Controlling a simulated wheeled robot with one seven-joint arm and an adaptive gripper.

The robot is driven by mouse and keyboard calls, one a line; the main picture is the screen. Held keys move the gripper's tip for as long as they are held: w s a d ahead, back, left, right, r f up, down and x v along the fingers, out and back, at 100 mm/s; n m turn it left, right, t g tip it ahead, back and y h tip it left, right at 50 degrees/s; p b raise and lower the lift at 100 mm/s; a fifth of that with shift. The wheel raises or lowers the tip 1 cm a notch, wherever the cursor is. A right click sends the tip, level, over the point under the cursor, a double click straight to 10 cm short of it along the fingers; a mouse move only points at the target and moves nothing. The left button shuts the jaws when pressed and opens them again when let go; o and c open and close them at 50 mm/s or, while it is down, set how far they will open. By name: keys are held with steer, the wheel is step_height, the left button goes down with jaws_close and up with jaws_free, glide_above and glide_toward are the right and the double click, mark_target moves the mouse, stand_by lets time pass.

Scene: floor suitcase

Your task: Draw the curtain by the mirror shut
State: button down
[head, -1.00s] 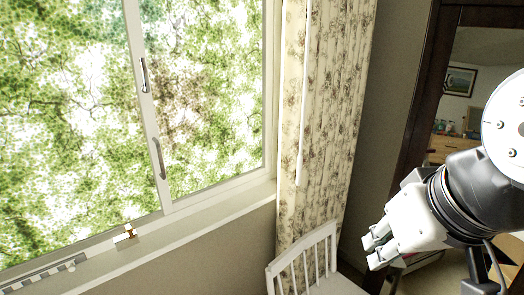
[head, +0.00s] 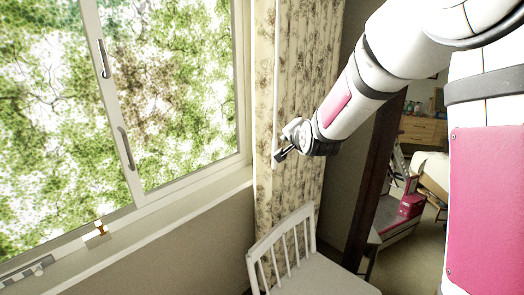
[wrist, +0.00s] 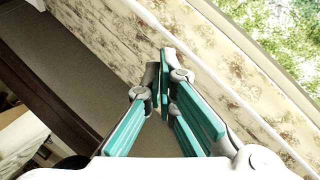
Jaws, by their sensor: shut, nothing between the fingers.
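The floral curtain (head: 300,90) hangs bunched at the right side of the window, and it also fills a band of the wrist view (wrist: 215,50). A white wand (head: 276,80) hangs along its left part. It crosses the wrist view as a pale diagonal bar (wrist: 225,88). My gripper (head: 279,156) is in front of the curtain, close to the lower part of the wand. In the wrist view its teal-padded fingers (wrist: 164,62) are together with nothing between them. Whether the fingertips touch the curtain cannot be told. The dark-framed mirror (head: 378,180) stands right of the curtain, partly hidden by my arm.
The window (head: 165,90) with its white sill (head: 160,212) is at the left. A white slatted chair (head: 290,245) stands below the curtain. A brass-coloured latch (head: 98,228) sits on the window's lower frame.

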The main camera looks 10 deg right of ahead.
steer(key=w+d+f+m+t+h, duration=0.25)
steer(key=w+f+m, duration=0.25)
steer(key=f, duration=0.3)
steer(key=w+d+f+m+t+h, duration=0.1)
steer(key=w+d+f+m+t, duration=0.1)
steer(key=w+d+f+m, duration=0.45)
steer(key=w+f+n+b, duration=0.2)
steer(key=w, duration=0.6)
steer(key=shift+s+a+r+p, duration=0.15)
steer(key=shift+a+p, duration=0.15)
steer(key=shift+a, duration=0.45)
steer(key=shift+s+a+f+p, duration=0.1)
steer(key=shift+a+p, duration=0.15)
steer(key=shift+a, duration=0.55)
steer(key=shift+s+a+r+p, duration=0.15)
steer(key=shift+a+p, duration=0.15)
steer(key=shift+a, duration=0.45)
steer(key=shift+f, duration=0.15)
